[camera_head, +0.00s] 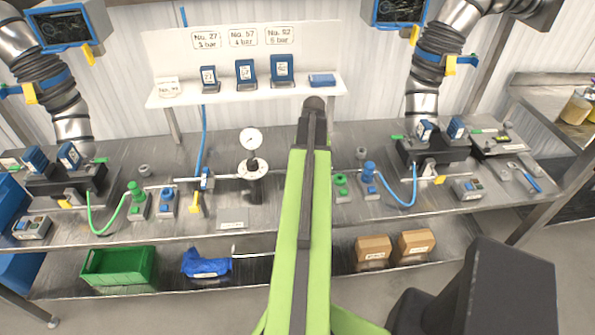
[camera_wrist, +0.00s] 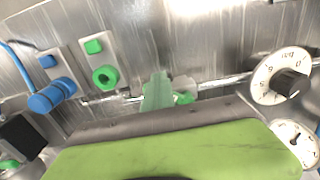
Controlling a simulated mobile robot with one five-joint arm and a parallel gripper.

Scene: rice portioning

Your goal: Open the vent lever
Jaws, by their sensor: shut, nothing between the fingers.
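My gripper (camera_head: 314,106) is the dark end of my green arm, high over the middle of the bench in the head view. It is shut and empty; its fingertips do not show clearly. No part is clearly marked as the vent lever. A pale green, see-through-looking piece (camera_wrist: 157,92) sits on the pipe in the middle of the wrist view, with a brighter green tab (camera_wrist: 185,97) beside it. I cannot tell whether my gripper touches it. My arm covers that part of the pipe in the head view. A yellow lever (camera_head: 195,203) hangs below a blue valve at left.
A pressure gauge (camera_head: 250,140) stands left of my arm; it also shows in the wrist view (camera_wrist: 296,145). Green (camera_head: 341,184) and blue (camera_head: 369,174) connectors stand right of my arm. A white shelf (camera_head: 180,98) with blue devices is behind. The bench front is mostly clear.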

